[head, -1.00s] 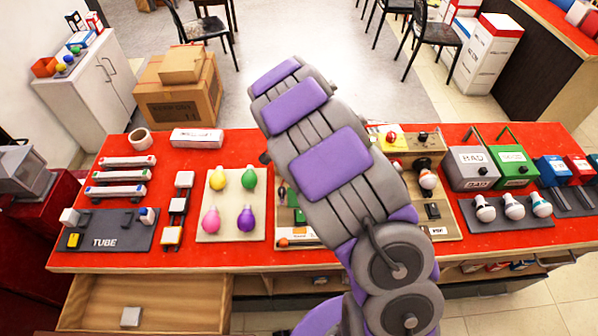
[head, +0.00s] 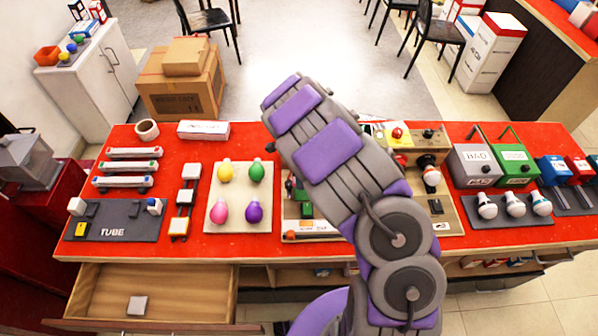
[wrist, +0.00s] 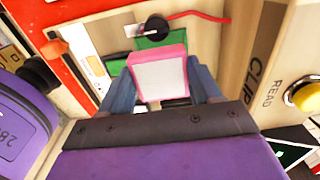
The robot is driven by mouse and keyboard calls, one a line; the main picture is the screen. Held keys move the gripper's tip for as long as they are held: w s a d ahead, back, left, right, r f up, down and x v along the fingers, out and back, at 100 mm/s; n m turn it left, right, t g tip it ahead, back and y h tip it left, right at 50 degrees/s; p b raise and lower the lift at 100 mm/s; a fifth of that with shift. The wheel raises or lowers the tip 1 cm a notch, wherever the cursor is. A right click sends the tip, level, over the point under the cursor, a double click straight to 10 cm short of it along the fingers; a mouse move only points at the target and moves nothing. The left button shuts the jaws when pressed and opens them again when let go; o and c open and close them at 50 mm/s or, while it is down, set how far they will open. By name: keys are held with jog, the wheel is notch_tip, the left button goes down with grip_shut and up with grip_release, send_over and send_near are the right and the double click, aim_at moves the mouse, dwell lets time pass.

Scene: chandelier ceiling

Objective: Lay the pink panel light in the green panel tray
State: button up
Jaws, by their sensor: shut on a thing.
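The pink panel light (wrist: 160,77) is a small square with a pink rim and a pale white face. It shows in the middle of the wrist view, between the two fingers of my gripper (wrist: 162,85), which is shut on it. Green surfaces (wrist: 155,41) show just beyond the panel light and to its left. They may be the green panel tray, but the panel light and fingers cover part of them. In the head view my arm hides my gripper and the panel light. I cannot tell whether the panel light touches anything below.
A board labelled CLIP (wrist: 258,70) with a yellow button (wrist: 303,96) lies at the right in the wrist view. An open drawer (head: 190,290) holds a small grey square.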

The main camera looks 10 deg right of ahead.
aim_at(305, 191)
jog(key=d+f+b, duration=0.1)
jog(key=d+f, duration=0.2)
jog(key=f, duration=0.1)
jog(key=shift+d, duration=0.2)
jog(key=shift+a+f, duration=0.85)
jog(key=shift+a, duration=0.15)
jog(key=shift+a+f, duration=0.1)
jog(key=shift+a, duration=0.35)
jog(key=shift+d, duration=1.25)
jog(key=shift+a, duration=1.4)
jog(key=shift+d, duration=0.6)
jog(key=shift+a, duration=0.5)
jog(key=shift+d+f+b, duration=0.3)
jog(key=shift+d+b, duration=0.05)
jog(key=shift+d, duration=0.3)
jog(key=shift+f, duration=0.15)
